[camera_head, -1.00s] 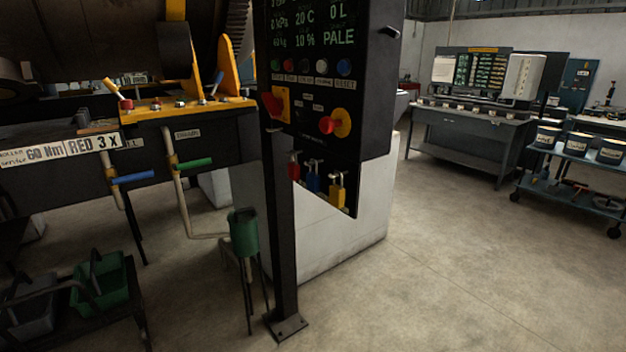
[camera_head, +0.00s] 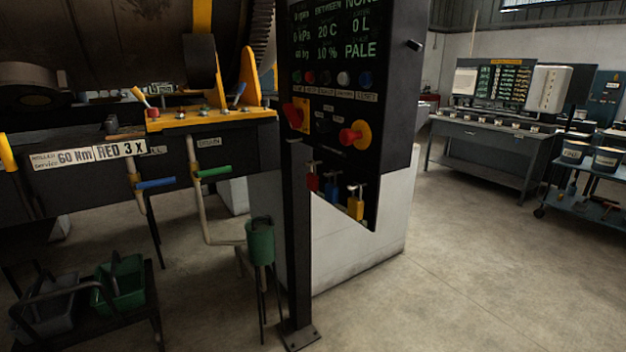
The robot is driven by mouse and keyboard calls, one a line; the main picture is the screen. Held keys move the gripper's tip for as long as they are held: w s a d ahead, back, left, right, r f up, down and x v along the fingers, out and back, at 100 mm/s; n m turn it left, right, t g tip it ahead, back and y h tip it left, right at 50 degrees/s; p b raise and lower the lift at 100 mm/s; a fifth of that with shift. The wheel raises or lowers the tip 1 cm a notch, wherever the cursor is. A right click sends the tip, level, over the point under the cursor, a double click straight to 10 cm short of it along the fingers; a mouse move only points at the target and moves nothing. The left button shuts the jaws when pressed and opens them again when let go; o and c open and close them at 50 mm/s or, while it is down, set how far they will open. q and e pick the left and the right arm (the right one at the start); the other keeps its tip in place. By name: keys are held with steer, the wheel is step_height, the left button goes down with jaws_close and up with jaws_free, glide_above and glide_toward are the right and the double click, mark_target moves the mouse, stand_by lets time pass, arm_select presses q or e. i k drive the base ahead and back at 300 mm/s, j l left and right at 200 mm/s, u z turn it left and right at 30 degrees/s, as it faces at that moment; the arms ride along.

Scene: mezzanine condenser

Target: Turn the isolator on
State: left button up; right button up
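The control panel (camera_head: 345,90) is a black box on a black post, right of centre. A red handle on a yellow plate (camera_head: 296,115), which looks like the isolator, is at the panel's left edge; its label is not readable. A red knob on a round yellow plate (camera_head: 355,134) sits to its right. A row of small coloured buttons (camera_head: 343,78) is above them, under a display with green text. Red, blue and yellow padlocks (camera_head: 355,205) hang along the panel's lower part. Neither of my grippers is in view.
A drum machine with a yellow bracket (camera_head: 212,118) and blue- and green-handled pipes stands left. A green cup on a stand (camera_head: 260,242) is beside the post (camera_head: 297,250). A cart with baskets (camera_head: 122,285) is lower left. Floor on the right is open before a workbench (camera_head: 495,145).

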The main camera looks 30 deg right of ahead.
mark_target(295, 116)
steer(key=i+j+z, duration=0.2)
steer(key=i+z, duration=0.25)
steer(key=i+j+z, duration=0.45)
steer(key=l, duration=0.1)
